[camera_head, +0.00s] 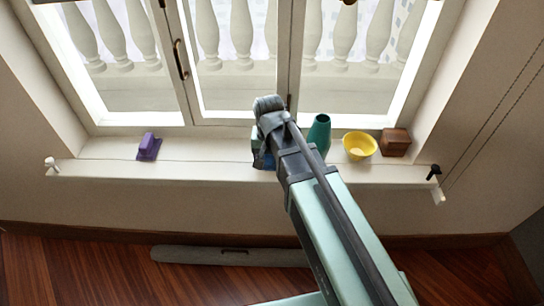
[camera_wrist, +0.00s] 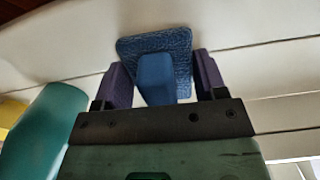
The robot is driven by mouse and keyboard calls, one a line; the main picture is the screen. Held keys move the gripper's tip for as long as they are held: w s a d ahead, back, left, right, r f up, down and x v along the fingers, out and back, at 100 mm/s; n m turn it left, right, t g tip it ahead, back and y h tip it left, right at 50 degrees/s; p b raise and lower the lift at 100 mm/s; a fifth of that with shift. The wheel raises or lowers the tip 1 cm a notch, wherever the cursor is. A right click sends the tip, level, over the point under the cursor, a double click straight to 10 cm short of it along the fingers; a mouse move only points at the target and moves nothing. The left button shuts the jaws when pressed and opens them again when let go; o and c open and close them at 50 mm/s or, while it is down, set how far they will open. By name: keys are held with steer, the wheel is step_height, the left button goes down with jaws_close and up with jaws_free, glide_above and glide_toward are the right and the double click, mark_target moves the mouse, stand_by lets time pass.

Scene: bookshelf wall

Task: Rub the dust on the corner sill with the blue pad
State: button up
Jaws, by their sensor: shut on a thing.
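The blue pad (camera_wrist: 180,42) shows in the wrist view, a textured flat piece with a smooth block handle. The handle lies between the two dark purple fingers of my gripper (camera_wrist: 158,75), which is shut on it. In the head view my gripper (camera_head: 263,157) is mostly hidden behind my own wrist, over the middle of the white sill (camera_head: 210,170). A sliver of dark blue shows there. I cannot tell whether the pad touches the sill. I cannot make out any dust on the sill in either view.
A purple object (camera_head: 149,147) stands on the left part of the sill. A green vase (camera_head: 320,133), a yellow bowl (camera_head: 360,146) and a wooden box (camera_head: 395,142) stand right of my gripper. The vase is close to my gripper. A grey draught strip (camera_head: 225,256) lies on the floor.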

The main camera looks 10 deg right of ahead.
mark_target(203, 161)
steer(key=shift+w+a, duration=0.35)
steer(key=shift+a, duration=1.25)
steer(key=shift+w+a, duration=0.3)
steer(key=shift+a, duration=1.25)
steer(key=shift+w+a, duration=0.35)
steer(key=shift+a, duration=1.25)
steer(key=shift+w+a+f, duration=0.1)
steer(key=shift+w+a, duration=0.1)
steer(key=shift+a, duration=0.5)
steer(key=shift+w+a, duration=0.15)
steer(key=shift+a, duration=0.5)
steer(key=shift+w+a, duration=0.2)
steer(key=shift+a, duration=0.8)
steer(key=shift+w+a, duration=0.2)
steer(key=shift+a, duration=0.8)
steer(key=shift+w+a, duration=0.15)
steer(key=shift+a, duration=0.7)
steer(key=shift+w+a, duration=0.15)
steer(key=shift+a, duration=0.65)
step_height(203, 161, up, 6)
steer(key=p, duration=0.6)
step_height(203, 161, up, 3)
steer(key=p, duration=0.3)
